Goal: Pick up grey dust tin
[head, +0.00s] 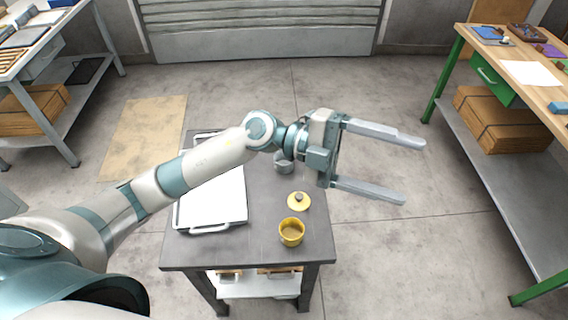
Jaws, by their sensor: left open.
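A round grey tin (284,167) stands on the dark table (262,250) toward its far right part. My left wrist crosses just above it in the picture and hides some of it. My left gripper (410,171) is open and empty, with its two long grey fingers pointing right, past the table's right edge and over the floor. The tin lies to the left of the fingers, not between them. My right gripper is out of view.
A yellow pot (291,232) and a yellow lid with a knob (299,201) sit at the table's front right. A white tray with handles (213,205) lies under my left arm.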

